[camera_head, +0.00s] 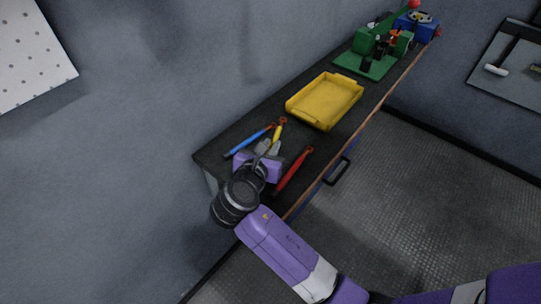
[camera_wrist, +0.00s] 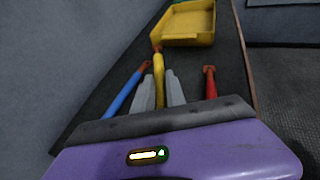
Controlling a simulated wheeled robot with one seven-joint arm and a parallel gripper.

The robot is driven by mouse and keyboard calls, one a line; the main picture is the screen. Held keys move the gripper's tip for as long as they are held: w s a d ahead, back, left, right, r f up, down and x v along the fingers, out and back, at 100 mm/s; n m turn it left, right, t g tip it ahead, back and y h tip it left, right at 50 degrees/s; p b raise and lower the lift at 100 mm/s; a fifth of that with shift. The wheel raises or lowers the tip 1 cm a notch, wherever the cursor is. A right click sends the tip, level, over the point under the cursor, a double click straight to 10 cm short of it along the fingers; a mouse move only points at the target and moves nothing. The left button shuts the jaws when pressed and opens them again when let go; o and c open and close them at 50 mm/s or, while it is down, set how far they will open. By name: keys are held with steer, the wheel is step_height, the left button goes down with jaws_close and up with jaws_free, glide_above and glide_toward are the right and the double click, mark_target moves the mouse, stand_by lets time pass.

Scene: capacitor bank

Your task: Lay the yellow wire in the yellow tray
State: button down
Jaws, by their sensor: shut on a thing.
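The yellow wire (camera_head: 277,133) has an orange end and lies lengthwise between the fingers of my gripper (camera_head: 267,148). In the wrist view the wire (camera_wrist: 158,67) runs forward between the two grey fingertips (camera_wrist: 159,88), which are shut on it. Its near end is hidden by my gripper body. The yellow tray (camera_head: 308,112) is empty and lies on the dark bench, farther along than my gripper. It also shows at the top of the wrist view (camera_wrist: 184,41).
A blue wire (camera_head: 247,141) lies left of my gripper and a red wire (camera_head: 293,170) lies right of it on the bench top (camera_head: 236,131). A green fixture (camera_head: 371,64) and a blue device (camera_head: 413,22) stand beyond the tray. A wall borders the bench's left side.

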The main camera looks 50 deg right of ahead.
steer(key=shift+f, duration=1.95)
steer(key=shift+f, duration=0.1)
steer(key=c, duration=1.4)
jaws_free()
steer(key=shift+o, duration=0.2)
